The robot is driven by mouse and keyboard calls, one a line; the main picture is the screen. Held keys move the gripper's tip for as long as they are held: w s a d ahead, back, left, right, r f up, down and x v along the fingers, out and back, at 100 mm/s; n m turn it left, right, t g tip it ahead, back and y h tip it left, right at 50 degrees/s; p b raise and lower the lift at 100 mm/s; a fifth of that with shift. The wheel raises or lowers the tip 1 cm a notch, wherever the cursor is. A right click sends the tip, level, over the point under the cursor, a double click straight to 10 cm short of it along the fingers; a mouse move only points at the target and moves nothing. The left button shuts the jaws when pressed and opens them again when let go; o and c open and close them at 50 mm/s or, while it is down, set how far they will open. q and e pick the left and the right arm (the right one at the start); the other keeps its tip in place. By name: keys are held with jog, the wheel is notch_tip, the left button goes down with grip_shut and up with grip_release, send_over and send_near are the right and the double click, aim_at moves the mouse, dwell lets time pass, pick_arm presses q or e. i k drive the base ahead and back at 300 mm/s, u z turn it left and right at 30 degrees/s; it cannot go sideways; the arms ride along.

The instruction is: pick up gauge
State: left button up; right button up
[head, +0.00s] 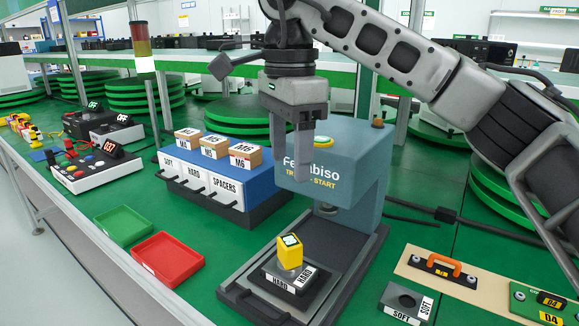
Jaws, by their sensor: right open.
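The gauge (290,250) appears to be the small yellow device with a light display on its top. It stands upright on a dark block labelled HARD (284,285), on the grey base of the blue press (352,165). My right gripper (298,145) points down above and behind the gauge, in front of the press head in the picture. Its fingers are apart with nothing seen between them, well clear of the gauge. My left gripper does not show.
Red (168,258) and green (123,226) trays lie left of the press. A blue drawer unit (222,172) with small boxes stands behind them. A block labelled SOFT (404,303) and an orange-handled piece (441,265) lie to the right.

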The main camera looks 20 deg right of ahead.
aim_at(290, 262)
jog(key=k, duration=1)
